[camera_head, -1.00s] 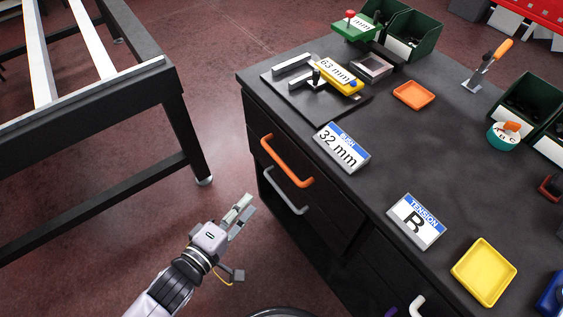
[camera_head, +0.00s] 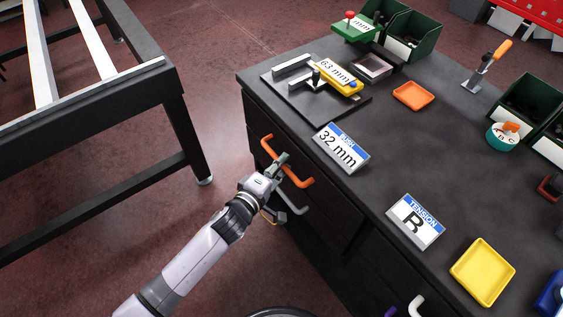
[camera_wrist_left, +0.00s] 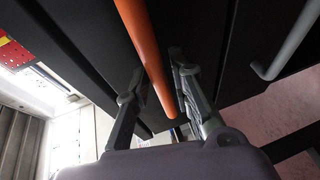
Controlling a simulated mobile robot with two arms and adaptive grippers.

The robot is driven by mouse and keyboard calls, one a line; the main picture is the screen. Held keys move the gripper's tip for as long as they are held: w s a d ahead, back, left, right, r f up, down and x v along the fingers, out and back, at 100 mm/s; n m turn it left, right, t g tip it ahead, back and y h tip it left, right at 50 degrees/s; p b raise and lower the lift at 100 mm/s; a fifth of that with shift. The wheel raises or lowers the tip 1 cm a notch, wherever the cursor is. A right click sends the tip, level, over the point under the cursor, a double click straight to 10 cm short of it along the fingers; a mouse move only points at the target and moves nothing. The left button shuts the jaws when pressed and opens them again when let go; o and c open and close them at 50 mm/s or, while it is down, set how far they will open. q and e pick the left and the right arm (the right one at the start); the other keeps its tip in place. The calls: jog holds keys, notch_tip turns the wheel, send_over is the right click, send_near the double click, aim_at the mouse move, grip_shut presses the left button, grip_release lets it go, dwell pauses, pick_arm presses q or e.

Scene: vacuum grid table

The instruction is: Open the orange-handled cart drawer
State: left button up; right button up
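The orange handle (camera_head: 301,182) is a bar on the upper drawer front of the black cart (camera_head: 335,215). The drawer front looks flush with the cart. My left gripper (camera_head: 283,160) is at the middle of the handle and hides part of it. In the left wrist view the orange handle (camera_wrist_left: 143,35) runs between the two fingers of my left gripper (camera_wrist_left: 157,75). The fingers stand apart on either side of the bar, with a narrow gap visible. I cannot tell whether either finger touches it. My right gripper is not in view.
A grey handle (camera_head: 292,203) is just below the orange one; it also shows in the wrist view (camera_wrist_left: 285,45). A black-framed table (camera_head: 180,130) stands left, with open floor between.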

pick_arm(q)
jog(key=shift+w+d, duration=0.25)
jog(key=shift+w, duration=0.1)
jog(key=shift+c, duration=0.2)
grip_shut()
jog(key=shift+f, duration=0.1)
